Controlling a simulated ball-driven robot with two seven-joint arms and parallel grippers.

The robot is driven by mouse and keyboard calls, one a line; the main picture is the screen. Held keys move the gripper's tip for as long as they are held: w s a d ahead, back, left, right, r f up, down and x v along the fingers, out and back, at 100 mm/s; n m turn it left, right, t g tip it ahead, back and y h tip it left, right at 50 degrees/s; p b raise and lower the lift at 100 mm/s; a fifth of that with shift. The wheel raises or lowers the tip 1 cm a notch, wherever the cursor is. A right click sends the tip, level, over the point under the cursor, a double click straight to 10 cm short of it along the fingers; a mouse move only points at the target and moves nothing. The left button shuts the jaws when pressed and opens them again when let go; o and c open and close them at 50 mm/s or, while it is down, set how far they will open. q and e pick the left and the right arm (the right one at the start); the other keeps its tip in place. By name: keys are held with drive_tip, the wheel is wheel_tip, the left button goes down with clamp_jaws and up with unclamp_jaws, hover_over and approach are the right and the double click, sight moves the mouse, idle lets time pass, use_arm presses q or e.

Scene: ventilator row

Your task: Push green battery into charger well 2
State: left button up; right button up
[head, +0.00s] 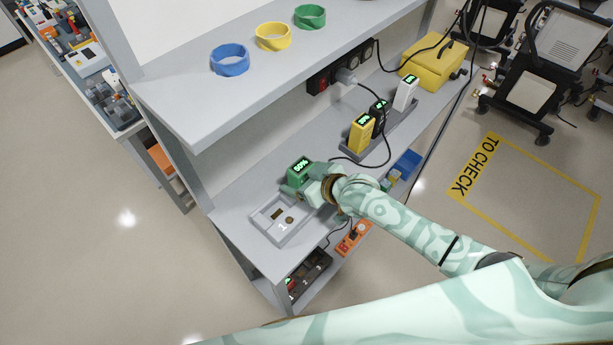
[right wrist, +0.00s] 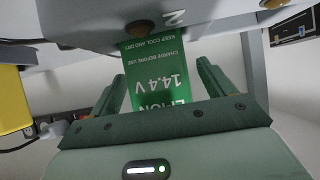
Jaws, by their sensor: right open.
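The green battery (head: 299,170), its display reading about 60%, stands at the far end of the grey charger (head: 263,223) on the bench. The charger well marked 1 is empty. In the right wrist view the green battery (right wrist: 158,78) meets the grey charger (right wrist: 90,32) beside a 2 mark; how deep it sits I cannot tell. My right gripper (head: 308,187) is at the battery's near side. In the wrist view its open fingers (right wrist: 162,72) stand on both sides of the battery, with a gap at the right finger. My left gripper is not in view.
A yellow case (head: 433,64) stands farther back. A shelf (head: 190,98) with three rings overhangs the bench.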

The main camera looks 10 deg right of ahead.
drive_tip(key=p+v, duration=0.3)
drive_tip(key=v, duration=1.3)
drive_tip(key=shift+s+p, duration=0.15)
drive_tip(key=shift+p, duration=0.15)
drive_tip(key=shift+r, duration=0.1)
